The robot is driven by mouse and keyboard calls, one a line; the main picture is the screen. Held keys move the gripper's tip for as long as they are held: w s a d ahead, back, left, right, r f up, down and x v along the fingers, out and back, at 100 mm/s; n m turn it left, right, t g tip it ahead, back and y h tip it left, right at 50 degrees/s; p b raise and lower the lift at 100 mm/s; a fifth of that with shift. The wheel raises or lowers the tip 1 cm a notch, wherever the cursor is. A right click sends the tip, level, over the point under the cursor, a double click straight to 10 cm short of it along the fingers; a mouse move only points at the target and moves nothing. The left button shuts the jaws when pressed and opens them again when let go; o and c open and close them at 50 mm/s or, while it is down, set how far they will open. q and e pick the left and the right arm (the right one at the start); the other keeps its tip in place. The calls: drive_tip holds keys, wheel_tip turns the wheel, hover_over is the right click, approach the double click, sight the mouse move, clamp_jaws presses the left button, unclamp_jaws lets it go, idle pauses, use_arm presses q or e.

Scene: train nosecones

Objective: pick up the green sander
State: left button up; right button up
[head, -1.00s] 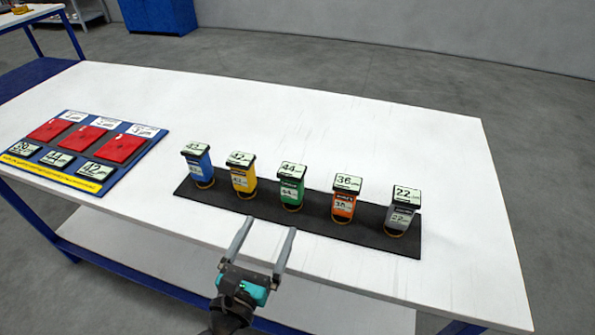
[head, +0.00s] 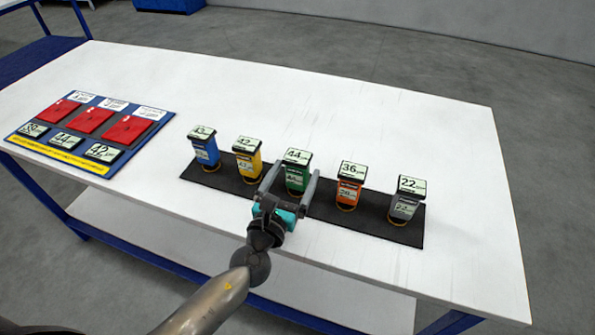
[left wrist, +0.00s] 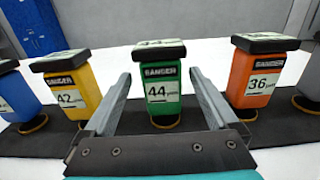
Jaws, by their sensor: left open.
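The green sander (head: 296,177), labelled 44, stands upright in the middle of a row on a black mat (head: 377,223). My left gripper (head: 293,175) is open, with one finger on each side of the green sander in the head view. In the left wrist view the green sander (left wrist: 161,98) stands centred between and beyond the two open fingers (left wrist: 160,82), with a gap on both sides. No contact shows. The sander's lower part is partly hidden by the gripper in the head view. My right gripper is not in view.
A yellow sander (head: 247,162) and an orange sander (head: 348,192) stand close on either side. A blue sander (head: 205,150) and a grey sander (head: 404,205) end the row. A blue board (head: 160,124) with red pads lies left. The white table (head: 330,105) behind is clear.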

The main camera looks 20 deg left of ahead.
use_arm(q)
drive_tip(key=w, duration=0.5)
drive_tip(key=shift+d+f, duration=0.15)
drive_tip(key=shift+d, duration=0.05)
clamp_jaws()
idle(0.6)
